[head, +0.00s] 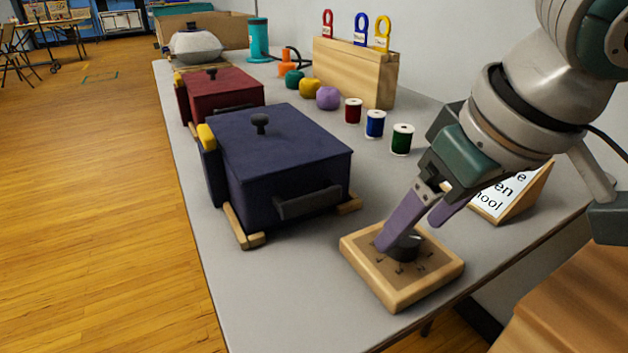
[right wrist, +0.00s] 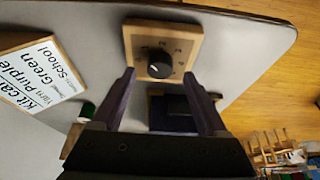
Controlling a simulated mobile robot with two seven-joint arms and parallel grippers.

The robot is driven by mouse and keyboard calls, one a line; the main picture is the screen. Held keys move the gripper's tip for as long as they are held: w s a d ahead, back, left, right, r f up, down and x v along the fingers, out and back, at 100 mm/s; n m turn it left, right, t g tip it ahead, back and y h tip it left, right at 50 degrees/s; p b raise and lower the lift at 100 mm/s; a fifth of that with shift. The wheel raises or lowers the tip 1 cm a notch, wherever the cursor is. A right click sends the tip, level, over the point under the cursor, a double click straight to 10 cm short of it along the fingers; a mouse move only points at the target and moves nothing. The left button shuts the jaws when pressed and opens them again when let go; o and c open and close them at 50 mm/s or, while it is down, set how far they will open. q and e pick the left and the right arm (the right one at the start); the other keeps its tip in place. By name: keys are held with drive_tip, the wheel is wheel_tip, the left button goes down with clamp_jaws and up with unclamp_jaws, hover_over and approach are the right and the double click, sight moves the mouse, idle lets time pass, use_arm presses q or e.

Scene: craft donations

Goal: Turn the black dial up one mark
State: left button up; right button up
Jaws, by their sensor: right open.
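The black dial (head: 405,246) sits on a square wooden base (head: 432,284) with number marks, near the table's front edge. My right gripper (head: 412,232) is at the dial, with its purple fingers angled down toward it. One finger overlaps the dial's left side in the head view. In the right wrist view the dial (right wrist: 160,64) lies just beyond and between the two spread fingertips (right wrist: 161,72). The right gripper is open. I cannot tell whether a finger touches the dial. My left gripper is not in view.
A dark blue box (head: 285,150) with a handle stands left of the dial base, with a red box (head: 222,95) behind it. A printed sign (head: 500,195) stands to the right. Thread spools, including a green one (head: 401,139), stand behind. Grey table (head: 290,285) is bare in front.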

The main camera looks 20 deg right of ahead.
drive_tip(key=shift+x, duration=1.1)
drive_tip(key=shift+c, duration=0.3)
clamp_jaws()
